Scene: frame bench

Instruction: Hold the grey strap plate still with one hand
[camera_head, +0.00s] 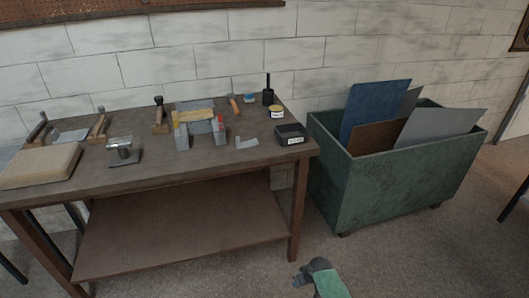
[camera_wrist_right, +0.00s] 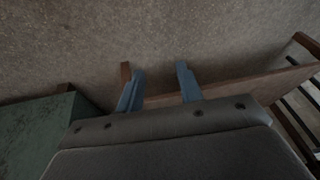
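A small flat light-grey piece (camera_head: 246,142) lies on the workbench top right of centre, in front of the frame; it may be the grey strap plate, but it is too small to be sure. A grey frame with a yellowish board (camera_head: 198,114) across it stands on the bench to its left. My right gripper (camera_wrist_right: 160,84) shows two blue fingers spread apart with nothing between them, above the floor. Part of my right arm shows at the bottom of the head view, well in front of the bench. My left gripper is in neither view.
A green bin (camera_head: 400,185) with sheets stands right. Floor in front is clear.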

